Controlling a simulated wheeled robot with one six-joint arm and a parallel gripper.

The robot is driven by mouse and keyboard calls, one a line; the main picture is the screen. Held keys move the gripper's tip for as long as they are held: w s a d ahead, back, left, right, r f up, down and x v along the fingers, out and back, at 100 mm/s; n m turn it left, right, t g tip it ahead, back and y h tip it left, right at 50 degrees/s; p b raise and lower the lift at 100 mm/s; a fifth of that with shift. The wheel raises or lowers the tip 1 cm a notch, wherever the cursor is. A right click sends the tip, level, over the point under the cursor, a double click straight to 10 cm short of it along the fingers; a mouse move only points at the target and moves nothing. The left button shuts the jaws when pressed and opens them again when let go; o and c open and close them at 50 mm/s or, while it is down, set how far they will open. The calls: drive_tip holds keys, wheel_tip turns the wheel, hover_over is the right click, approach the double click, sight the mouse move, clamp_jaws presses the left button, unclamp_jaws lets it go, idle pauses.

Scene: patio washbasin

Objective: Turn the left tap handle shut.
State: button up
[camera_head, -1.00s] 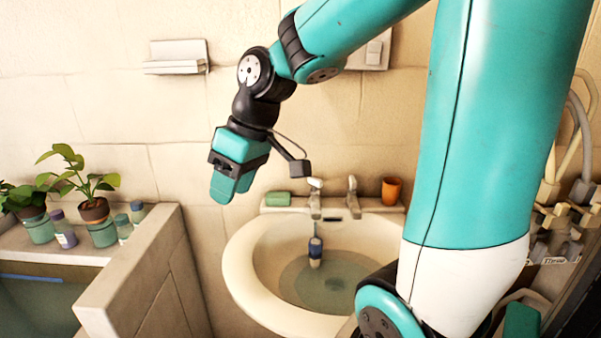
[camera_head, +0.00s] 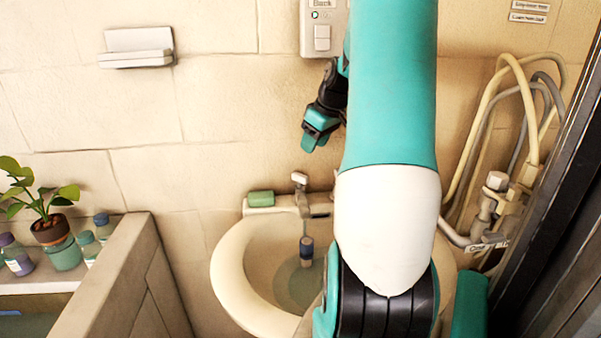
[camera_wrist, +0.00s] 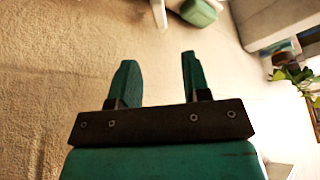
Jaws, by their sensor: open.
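The left tap (camera_head: 303,203) stands on the back rim of the cream basin (camera_head: 228,272), with its pale handle (camera_head: 300,178) on top. My gripper (camera_head: 314,142) is open and empty, above the left tap handle and apart from it. In the wrist view my two green fingers (camera_wrist: 158,60) are spread with only bare wall and blur between them. A pale part, probably of the tap, shows at the top edge of the wrist view (camera_wrist: 160,14). My arm hides the right tap and the right part of the basin.
A green soap block (camera_head: 261,198) lies left of the tap; it also shows in the wrist view (camera_wrist: 200,12). Hoses (camera_head: 500,90) hang at the right. A ledge with plants (camera_head: 50,232) and bottles stands left.

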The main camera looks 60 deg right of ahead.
sight(300, 174)
drive_tip(key=x, duration=1.1)
drive_tip(key=shift+w+p, duration=0.1)
drive_tip(key=shift+p, duration=0.25)
clamp_jaws()
